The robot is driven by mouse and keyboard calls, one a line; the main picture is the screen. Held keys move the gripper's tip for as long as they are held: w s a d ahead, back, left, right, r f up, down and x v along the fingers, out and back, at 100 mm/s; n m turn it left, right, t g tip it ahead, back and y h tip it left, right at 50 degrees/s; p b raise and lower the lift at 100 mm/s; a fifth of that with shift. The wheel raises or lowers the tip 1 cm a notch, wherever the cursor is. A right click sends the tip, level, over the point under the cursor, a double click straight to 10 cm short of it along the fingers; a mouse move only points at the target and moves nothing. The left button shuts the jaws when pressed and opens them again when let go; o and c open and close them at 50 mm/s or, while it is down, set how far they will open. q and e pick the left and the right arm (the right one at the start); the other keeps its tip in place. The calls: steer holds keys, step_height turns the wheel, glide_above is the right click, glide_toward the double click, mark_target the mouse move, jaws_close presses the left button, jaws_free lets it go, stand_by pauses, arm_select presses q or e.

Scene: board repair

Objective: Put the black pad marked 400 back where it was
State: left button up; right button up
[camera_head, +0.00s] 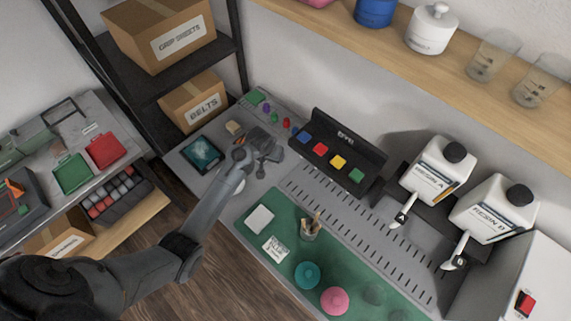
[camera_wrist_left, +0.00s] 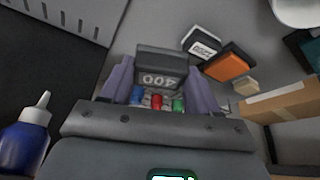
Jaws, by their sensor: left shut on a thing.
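My left gripper (camera_head: 268,152) is over the back left part of the grey bench, near the small coloured items. In the left wrist view my left gripper (camera_wrist_left: 150,88) is shut on the black pad marked 400 (camera_wrist_left: 160,68). The pad sits between the two purple-grey fingers, and its number appears upside down. In the head view the pad is hard to tell apart from the dark gripper. My right gripper is not in view.
A black pad with a white label (camera_wrist_left: 203,47), an orange pad (camera_wrist_left: 230,65) and a small beige block (camera_wrist_left: 246,86) lie beside the held pad. A blue bottle (camera_wrist_left: 26,135) stands left. A tablet (camera_head: 201,154) and a black button rack (camera_head: 340,150) flank the gripper.

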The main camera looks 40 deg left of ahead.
arm_select(q)
steer(key=f, duration=0.2)
steer(key=s+f, duration=0.1)
steer(key=f, duration=0.1)
steer(key=shift+a+f, duration=0.15)
steer(key=shift+w+f, duration=0.1)
steer(key=shift+f, duration=0.3)
steer(key=shift+f+b, duration=0.35)
steer(key=shift+f, duration=1.4)
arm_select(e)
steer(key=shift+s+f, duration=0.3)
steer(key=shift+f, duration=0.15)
arm_select(q)
steer(key=shift+f, duration=0.15)
steer(key=o, duration=0.7)
steer(key=shift+o, duration=0.2)
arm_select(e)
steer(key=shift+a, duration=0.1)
